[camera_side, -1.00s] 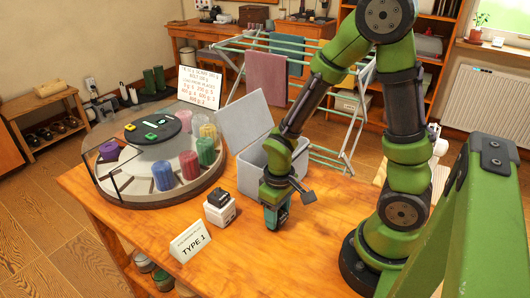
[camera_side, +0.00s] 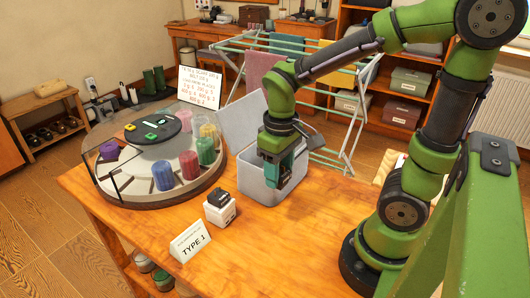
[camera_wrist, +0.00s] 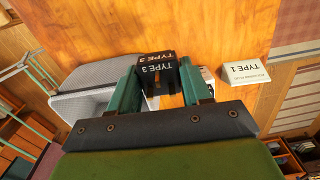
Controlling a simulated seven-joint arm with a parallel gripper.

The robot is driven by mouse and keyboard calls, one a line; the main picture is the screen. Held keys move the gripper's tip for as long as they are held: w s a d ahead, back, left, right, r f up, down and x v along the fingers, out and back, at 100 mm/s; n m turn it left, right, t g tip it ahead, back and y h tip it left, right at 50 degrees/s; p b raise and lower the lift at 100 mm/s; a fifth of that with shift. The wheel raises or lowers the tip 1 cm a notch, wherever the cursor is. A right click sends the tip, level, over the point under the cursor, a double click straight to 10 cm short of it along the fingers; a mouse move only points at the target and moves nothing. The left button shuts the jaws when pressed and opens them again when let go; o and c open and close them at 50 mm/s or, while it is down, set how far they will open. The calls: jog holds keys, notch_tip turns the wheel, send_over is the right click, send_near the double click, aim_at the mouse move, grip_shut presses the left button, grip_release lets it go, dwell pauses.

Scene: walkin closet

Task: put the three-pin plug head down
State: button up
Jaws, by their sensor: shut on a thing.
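My gripper (camera_side: 282,172) hangs above the wooden table in the side view, in front of the open grey box. In the wrist view my gripper (camera_wrist: 160,92) is shut on a black block (camera_wrist: 158,70) marked "TYPE 3", which looks like the plug. Its pins are not visible, so I cannot tell which way they point. In the side view the fingers mostly hide it. A white block with a black top (camera_side: 220,210) stands on the table to the left; the right finger partly covers it in the wrist view.
The grey lidded box (camera_side: 252,182) stands open behind my gripper. A "TYPE 1" card (camera_side: 190,242) is near the front edge. A round glass-covered carousel (camera_side: 150,203) with coloured cylinders fills the left. The front right tabletop is clear.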

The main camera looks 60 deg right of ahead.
notch_tip(320, 180, up, 3)
jog(key=w+d, duration=0.6)
jog(key=d, duration=0.3)
jog(key=shift+w, duration=0.25)
jog(key=d, duration=0.2)
jog(key=w+d, duration=0.1)
jog(key=d, duration=0.2)
jog(key=w+d, duration=0.1)
jog(key=d, duration=0.2)
jog(key=shift+w+d+f, duration=0.2)
jog(key=shift+w, duration=0.05)
jog(key=shift+c, duration=1.3)
jog(key=f, duration=1.1)
jog(key=shift+d, duration=0.35)
jog(key=shift+f, duration=2.05)
jog(key=o, duration=1.3)
jog(key=shift+r, duration=0.1)
